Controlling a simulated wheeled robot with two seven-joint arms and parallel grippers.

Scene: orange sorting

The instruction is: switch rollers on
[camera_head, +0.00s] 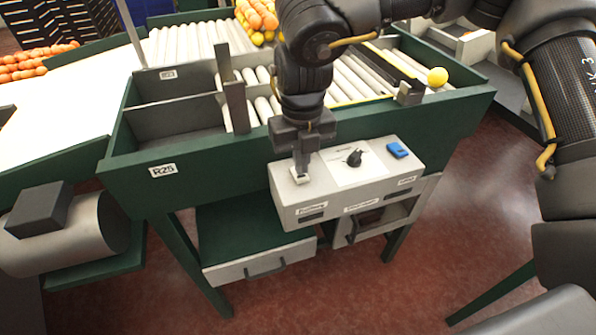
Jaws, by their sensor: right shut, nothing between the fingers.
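A light grey control box (330,199) is fixed to the front of the green roller table (205,165). On its top are a white rocker switch (300,175) at the left, a black rotary knob (354,157) in the middle and a blue switch (398,150) at the right. My right gripper (302,168) points down, shut and empty, with its fingertips at the white switch. I cannot tell if they touch it or which way it is set. The white rollers (350,78) lie behind the box. My left gripper is not in view.
A yellow fruit (437,77) sits at the table's right side. Several oranges (258,14) lie at the rollers' far end, more (35,62) at the far left. A drawer (258,268) hangs below the table. Red floor (330,295) is open in front.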

